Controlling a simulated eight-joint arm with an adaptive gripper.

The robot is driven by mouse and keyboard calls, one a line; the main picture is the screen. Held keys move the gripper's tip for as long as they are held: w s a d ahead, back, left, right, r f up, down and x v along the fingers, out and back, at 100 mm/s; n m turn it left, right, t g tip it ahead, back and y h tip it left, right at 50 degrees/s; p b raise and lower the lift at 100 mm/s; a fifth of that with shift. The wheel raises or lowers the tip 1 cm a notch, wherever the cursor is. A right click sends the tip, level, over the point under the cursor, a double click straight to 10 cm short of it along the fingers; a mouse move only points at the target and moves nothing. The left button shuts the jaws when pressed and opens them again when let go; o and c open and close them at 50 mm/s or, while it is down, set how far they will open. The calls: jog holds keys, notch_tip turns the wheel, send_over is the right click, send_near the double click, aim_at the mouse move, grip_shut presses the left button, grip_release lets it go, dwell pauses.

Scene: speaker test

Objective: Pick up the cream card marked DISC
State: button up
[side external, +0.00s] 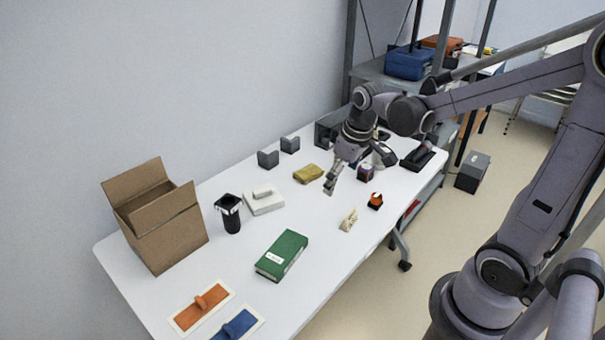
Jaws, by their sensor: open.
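Nothing shows between the fingers.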

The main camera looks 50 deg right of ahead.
jog(key=w+d+f+g, duration=0.2)
jog(key=d+f+g, duration=0.1)
jog(key=d+f, duration=0.45)
send_over(351, 219)
jog(key=w, duration=0.2)
jog(key=shift+n+y, duration=0.3)
jog(key=f, duration=0.6)
jog(key=shift+s+a, duration=0.15)
jog(key=shift+s, duration=0.05)
jog(key=f, duration=0.4)
jog(key=shift+s+d, duration=0.15)
jog(key=shift+d, duration=0.25)
jog(key=shift+f, duration=0.65)
jog(key=c, duration=0.9)
